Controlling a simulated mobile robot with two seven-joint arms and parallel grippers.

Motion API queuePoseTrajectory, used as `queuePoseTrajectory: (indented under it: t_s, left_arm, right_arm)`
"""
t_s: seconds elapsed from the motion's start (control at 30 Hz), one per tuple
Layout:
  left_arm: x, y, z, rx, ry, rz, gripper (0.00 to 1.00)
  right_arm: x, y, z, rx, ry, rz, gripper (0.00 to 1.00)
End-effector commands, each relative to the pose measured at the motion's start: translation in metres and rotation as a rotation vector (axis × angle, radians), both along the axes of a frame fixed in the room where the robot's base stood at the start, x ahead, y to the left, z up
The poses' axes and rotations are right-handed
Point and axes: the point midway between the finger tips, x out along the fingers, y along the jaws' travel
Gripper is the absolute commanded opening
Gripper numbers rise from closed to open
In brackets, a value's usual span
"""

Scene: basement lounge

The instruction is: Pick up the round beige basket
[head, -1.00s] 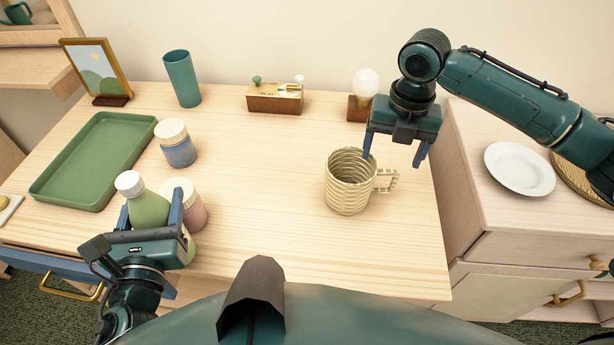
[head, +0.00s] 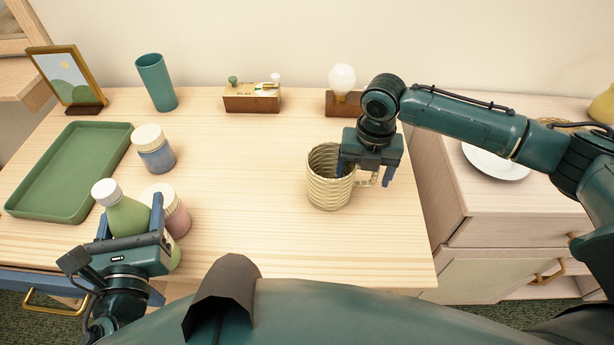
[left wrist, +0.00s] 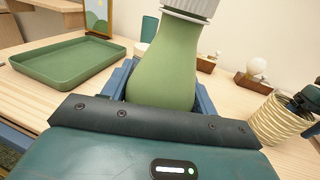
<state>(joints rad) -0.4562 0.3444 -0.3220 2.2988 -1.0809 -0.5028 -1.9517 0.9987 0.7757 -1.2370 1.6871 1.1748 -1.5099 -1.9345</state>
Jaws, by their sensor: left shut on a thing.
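The round beige basket (head: 325,190), ribbed and open-topped with a handle on its right side, stands upright on the wooden table; it also shows at the right edge of the left wrist view (left wrist: 277,122). My right gripper (head: 364,178) is open, pointing down over the handle side. One finger overlaps the basket's right rim and the other is right of the handle; I cannot tell whether they touch it. My left gripper (head: 131,217) is shut on a green bottle with a white cap (head: 127,217), which also fills the middle of the left wrist view (left wrist: 165,65).
Two white-lidded jars, one blue (head: 157,158) and one pink (head: 178,217), stand near the bottle. A green tray (head: 121,140), picture frame (head: 66,72), teal cup (head: 157,84), brass-topped box (head: 252,102) and bulb lamp (head: 342,80) are around. The table's middle is clear.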

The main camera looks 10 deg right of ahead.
Motion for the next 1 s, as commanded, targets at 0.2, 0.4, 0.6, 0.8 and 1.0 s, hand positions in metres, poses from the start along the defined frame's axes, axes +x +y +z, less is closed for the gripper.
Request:
queuePoseTrajectory:
  t_s: [0.2,0.4,0.6,0.8,1.0]
  left_arm:
    - [0.0,0.0,0.002,0.0,-0.005,-0.001,0.15]
    - [0.0,0.0,0.002,0.0,-0.005,0.0,0.15]
    - [0.0,0.0,0.002,0.0,-0.005,-0.001,0.15]
    - [0.0,0.0,0.002,0.0,-0.005,-0.001,0.15]
    - [0.0,0.0,0.002,0.0,-0.005,-0.001,0.15]
  right_arm:
    - [0.0,0.0,0.001,0.0,0.0,0.0,0.59]
    - [0.0,0.0,0.001,0.0,-0.001,0.0,0.43]
    - [0.0,0.0,0.001,0.0,0.0,-0.001,0.29]
    - [0.0,0.0,0.001,0.0,-0.001,-0.001,0.29]
    - [0.001,0.0,0.015,0.0,-0.004,-0.001,0.29]
